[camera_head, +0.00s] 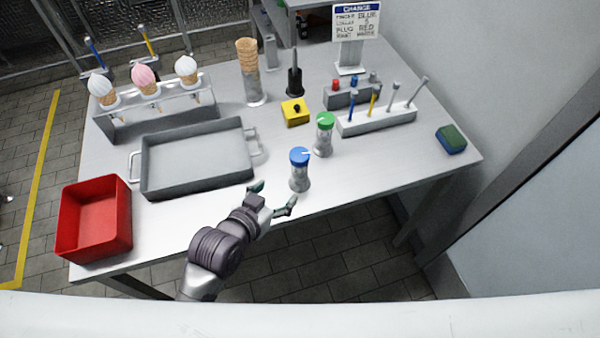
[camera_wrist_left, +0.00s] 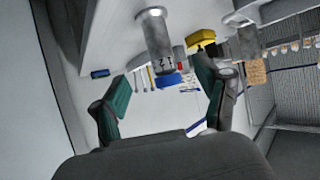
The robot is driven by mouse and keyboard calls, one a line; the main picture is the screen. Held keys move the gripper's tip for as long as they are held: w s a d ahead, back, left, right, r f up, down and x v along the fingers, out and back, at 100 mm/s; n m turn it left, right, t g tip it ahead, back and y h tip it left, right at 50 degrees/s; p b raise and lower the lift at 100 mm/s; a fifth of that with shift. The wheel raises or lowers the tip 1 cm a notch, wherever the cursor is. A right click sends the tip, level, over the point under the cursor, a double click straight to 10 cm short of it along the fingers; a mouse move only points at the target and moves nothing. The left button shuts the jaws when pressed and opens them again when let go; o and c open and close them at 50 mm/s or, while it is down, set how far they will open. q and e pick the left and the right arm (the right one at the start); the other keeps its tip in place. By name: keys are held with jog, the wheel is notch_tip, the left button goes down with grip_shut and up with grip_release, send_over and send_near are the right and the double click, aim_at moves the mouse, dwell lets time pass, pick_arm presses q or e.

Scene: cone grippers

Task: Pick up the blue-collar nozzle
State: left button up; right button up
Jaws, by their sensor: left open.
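My left gripper (camera_head: 277,193) is open and empty at the table's front edge, well short of the block. In the left wrist view, the open fingers (camera_wrist_left: 163,69) frame this jar (camera_wrist_left: 157,38). My right gripper is not in view.
A grey tray (camera_head: 197,167) and a red bin (camera_head: 95,215) are at left. A sponge (camera_head: 451,138) lies right; the front right is clear.

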aim_at(296, 176)
pick_arm(q)
jog(key=x, duration=0.8)
jog(key=shift+w+d, duration=0.15)
jog(key=shift+w, duration=0.05)
jog(key=p+x, duration=0.1)
jog(key=x, duration=0.4)
jog(key=shift+f, duration=0.2)
jog(key=shift+s, duration=0.1)
jog(key=c, duration=1.3)
grip_shut()
jog(key=shift+r, duration=0.1)
